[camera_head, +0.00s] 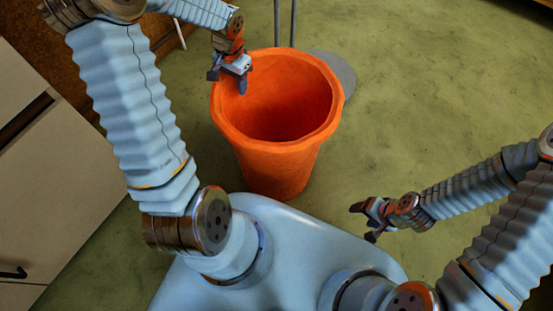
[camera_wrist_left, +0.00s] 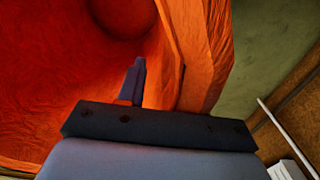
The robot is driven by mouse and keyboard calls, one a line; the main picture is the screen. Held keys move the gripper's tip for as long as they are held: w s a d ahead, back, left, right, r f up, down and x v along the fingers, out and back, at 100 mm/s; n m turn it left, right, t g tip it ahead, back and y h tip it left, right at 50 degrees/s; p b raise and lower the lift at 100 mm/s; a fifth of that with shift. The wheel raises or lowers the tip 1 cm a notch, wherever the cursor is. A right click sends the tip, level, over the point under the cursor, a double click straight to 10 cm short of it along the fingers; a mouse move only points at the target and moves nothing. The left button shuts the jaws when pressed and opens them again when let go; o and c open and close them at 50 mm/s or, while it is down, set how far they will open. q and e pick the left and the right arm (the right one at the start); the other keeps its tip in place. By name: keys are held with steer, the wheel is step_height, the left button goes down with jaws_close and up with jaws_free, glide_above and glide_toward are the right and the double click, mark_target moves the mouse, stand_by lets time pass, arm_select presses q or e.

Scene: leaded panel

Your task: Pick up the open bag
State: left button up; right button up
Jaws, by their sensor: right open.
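The open bag (camera_head: 270,150) is orange, upright and round-mouthed, standing on the floor in front of me. Its wrinkled inside and a fold of its wall show in the left wrist view (camera_wrist_left: 205,60). My left gripper (camera_head: 229,80) is at the bag's left rim, with its fingers apart. One finger is inside the mouth. The other appears to be outside the wall and is hidden in the left wrist view. I cannot tell whether the fingers touch the wall. My right gripper (camera_head: 362,222) is open and empty, to the right of the bag and apart from it.
A grey stand with a round base (camera_head: 333,72) and upright poles is just behind the bag. A pale cabinet (camera_head: 60,190) with a dark handle is on the left. The green floor (camera_head: 440,90) is clear on the right.

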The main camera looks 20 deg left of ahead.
arm_select(q)
jaws_close()
stand_by(1.4)
